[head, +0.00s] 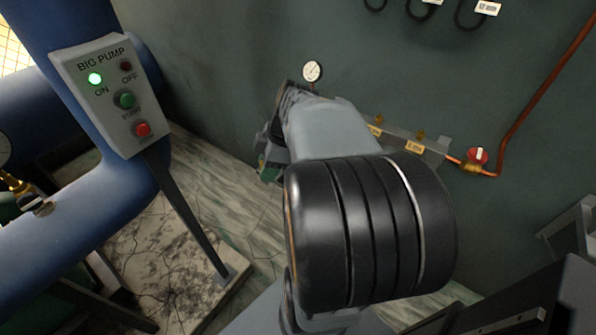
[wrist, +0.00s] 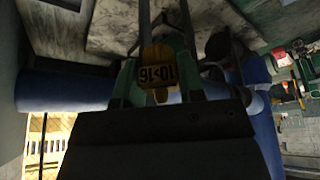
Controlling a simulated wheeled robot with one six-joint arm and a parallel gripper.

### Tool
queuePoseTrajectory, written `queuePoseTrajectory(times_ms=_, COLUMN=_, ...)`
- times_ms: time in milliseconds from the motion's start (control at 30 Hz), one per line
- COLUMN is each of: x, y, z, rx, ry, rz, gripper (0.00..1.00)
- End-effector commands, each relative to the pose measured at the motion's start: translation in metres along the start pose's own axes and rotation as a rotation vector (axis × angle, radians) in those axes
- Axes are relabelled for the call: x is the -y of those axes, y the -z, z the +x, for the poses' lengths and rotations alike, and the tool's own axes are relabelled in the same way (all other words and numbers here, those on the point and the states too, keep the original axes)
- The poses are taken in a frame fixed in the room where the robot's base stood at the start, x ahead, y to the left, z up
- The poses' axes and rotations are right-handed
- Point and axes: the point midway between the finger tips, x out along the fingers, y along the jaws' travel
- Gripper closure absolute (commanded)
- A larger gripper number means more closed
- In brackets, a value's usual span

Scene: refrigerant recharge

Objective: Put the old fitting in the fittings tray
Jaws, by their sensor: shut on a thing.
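A yellow fitting (wrist: 157,62) with a label that seems to read "10>16" upside down sits between the fingers of my gripper (wrist: 160,68) in the wrist view. My gripper is shut on it. I cannot tell from the label whether this is the old fitting. In the head view my gripper is mostly hidden behind my arm, close to the wall, and the fitting is not clear there. I cannot make out a fittings tray for certain in either view.
A grey wall ledge (head: 435,153) with yellow labels is partly behind my arm. A red-handled valve (head: 477,157) on a copper pipe is right of it. A gauge (head: 312,71) is above. The pump control box (head: 112,95) and blue pipes (head: 75,232) stand left.

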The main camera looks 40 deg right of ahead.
Motion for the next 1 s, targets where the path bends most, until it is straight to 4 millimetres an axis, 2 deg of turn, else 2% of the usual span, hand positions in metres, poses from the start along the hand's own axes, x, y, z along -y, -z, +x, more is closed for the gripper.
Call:
queuePoseTrajectory(times_ms=167, x=-0.033, y=-0.009, z=0.012, rx=0.0, ry=0.004, rz=0.003, gripper=0.91)
queuePoseTrajectory(times_ms=367, x=-0.083, y=-0.024, z=0.03, rx=0.001, ry=0.003, rz=0.005, gripper=0.91)
queuePoseTrajectory(times_ms=500, x=-0.104, y=-0.036, z=0.053, rx=0.0, ry=0.004, rz=0.006, gripper=0.91)
queuePoseTrajectory(times_ms=700, x=-0.124, y=-0.047, z=0.072, rx=0.001, ry=0.0, rz=0.003, gripper=0.91)
queuePoseTrajectory(times_ms=1000, x=-0.133, y=-0.052, z=0.082, rx=0.001, ry=-0.001, rz=0.003, gripper=0.91)
